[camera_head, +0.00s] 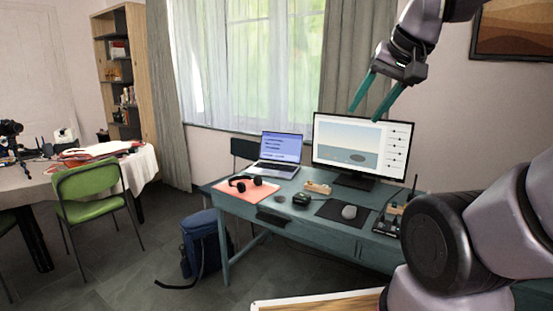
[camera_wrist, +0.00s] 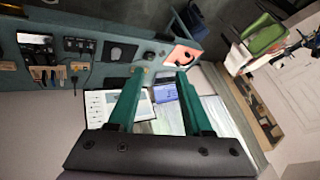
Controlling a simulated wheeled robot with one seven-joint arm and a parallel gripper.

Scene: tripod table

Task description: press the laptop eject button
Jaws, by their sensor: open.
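The open laptop (camera_head: 278,150) stands at the back left of the teal desk (camera_head: 222,196), its blue screen lit. It also shows in the wrist view (camera_wrist: 166,93), small, in the gap between my fingers. No eject button can be made out on it. My gripper (camera_head: 364,115) is open and empty, high in the air in front of the monitor and to the right of the laptop, well apart from it. In the wrist view both green fingers of my gripper (camera_wrist: 160,70) are spread with nothing between them.
A large monitor (camera_head: 360,148) stands right of the laptop. Headphones (camera_head: 245,182) lie on an orange mat in front of it. A mouse (camera_head: 349,212) and small devices lie farther right. A blue bag (camera_head: 201,243) stands on the floor beside the desk. A green chair (camera_head: 90,190) is at left.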

